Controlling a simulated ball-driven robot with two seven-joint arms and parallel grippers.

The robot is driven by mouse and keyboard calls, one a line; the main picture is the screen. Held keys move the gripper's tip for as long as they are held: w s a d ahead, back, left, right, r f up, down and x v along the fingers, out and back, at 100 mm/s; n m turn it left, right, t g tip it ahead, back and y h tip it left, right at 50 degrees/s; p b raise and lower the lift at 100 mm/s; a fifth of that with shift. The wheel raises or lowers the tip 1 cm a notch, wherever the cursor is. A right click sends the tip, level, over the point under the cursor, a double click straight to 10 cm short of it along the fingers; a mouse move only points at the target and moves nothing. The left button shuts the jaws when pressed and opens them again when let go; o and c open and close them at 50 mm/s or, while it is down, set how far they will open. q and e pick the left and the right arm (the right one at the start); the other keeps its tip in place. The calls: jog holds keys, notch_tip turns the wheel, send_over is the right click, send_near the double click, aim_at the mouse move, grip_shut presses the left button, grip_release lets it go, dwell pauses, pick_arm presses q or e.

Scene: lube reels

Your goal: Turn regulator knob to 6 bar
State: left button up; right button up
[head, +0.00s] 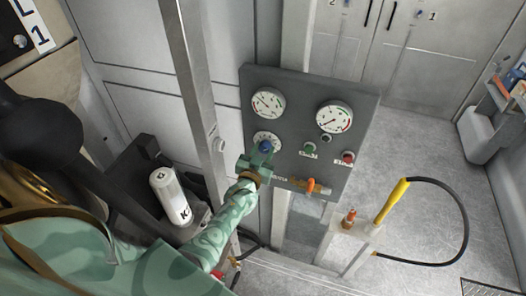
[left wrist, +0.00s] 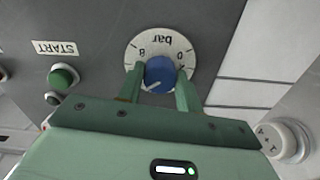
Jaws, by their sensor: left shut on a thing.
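The blue regulator knob (left wrist: 160,73) sits on a white round dial (left wrist: 178,44) marked "bar", with 8 and 0 readable, in the left wrist view. The picture there is upside down. A light pointer line shows on the knob's lower left; the number it points at is hidden. My left gripper (left wrist: 160,88) is shut on the knob, one finger on each side. In the head view the knob (head: 265,146) is at the panel's left, with my left gripper (head: 257,162) at it. My right gripper is not in view.
The grey panel (head: 290,85) carries two gauges (head: 268,102) (head: 333,116), a green START button (head: 309,148), a red button (head: 348,157) and an orange-handled valve (head: 311,186). A metal post (head: 195,80) stands left of it. A yellow-handled hose tool (head: 392,200) stands at right.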

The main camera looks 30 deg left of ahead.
pick_arm(q)
jog(key=shift+s+f, duration=0.1)
jog(key=shift+f, duration=0.1)
jog(key=o, duration=0.8)
jog(key=shift+o, duration=1)
jog(key=shift+r, duration=0.1)
